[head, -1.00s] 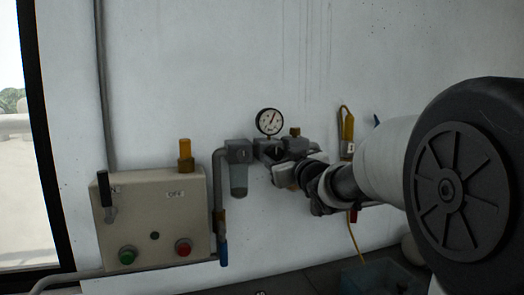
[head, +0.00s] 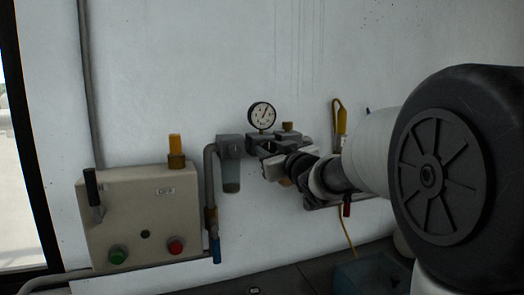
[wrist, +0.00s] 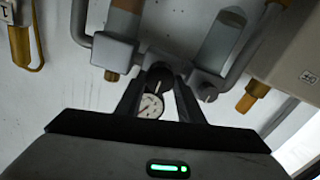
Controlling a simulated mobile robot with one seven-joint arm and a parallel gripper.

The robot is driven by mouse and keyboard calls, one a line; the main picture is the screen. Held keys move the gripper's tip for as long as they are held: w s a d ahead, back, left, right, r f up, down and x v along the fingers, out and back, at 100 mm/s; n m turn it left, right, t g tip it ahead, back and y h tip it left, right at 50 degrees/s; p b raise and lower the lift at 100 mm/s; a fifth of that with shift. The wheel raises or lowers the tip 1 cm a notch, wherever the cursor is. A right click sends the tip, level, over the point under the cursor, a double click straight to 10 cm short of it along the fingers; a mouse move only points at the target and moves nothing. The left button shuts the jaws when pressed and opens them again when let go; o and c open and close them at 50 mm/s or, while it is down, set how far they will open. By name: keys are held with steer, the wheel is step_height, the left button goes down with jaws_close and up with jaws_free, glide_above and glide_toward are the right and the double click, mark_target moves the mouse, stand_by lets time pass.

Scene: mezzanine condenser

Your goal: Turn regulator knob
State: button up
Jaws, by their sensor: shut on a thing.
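The regulator, with a round white pressure gauge (head: 262,115) on top, is mounted on the wall in the middle of the head view. My gripper (head: 272,160) is at the front of the regulator, below the gauge, and hides most of the knob there. In the wrist view, where the scene appears upside down, the dark round regulator knob (wrist: 158,79) sits between the two fingertips of my gripper (wrist: 159,84). The fingers are shut on it. The gauge (wrist: 150,105) shows between the fingers, with its needle visible.
A control box (head: 122,215) with a lever, green and red buttons stands left. A filter bowl (head: 231,175) hangs close left of the regulator. A yellow-handled part (head: 341,121) is on the wall to the right. A blue bin (head: 370,273) is below.

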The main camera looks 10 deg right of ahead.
steer(key=shift+b, duration=0.3)
steer(key=shift+f+n+b, duration=0.15)
steer(key=shift+n+b, duration=0.75)
steer(key=shift+n, duration=0.2)
steer(key=n+b, duration=0.2)
steer(key=n, duration=0.1)
steer(key=shift+n+b, duration=0.4)
steer(key=n+b, duration=0.2)
steer(key=n, duration=0.1)
steer(key=shift+a+n, duration=0.1)
steer(key=shift+n, duration=0.2)
steer(key=n+b, duration=0.2)
steer(key=n, duration=0.1)
steer(key=shift+n, duration=0.3)
steer(key=n+b, duration=0.3)
steer(key=n, duration=0.2)
steer(key=shift+n+b, duration=1)
steer(key=shift+n, duration=1.7)
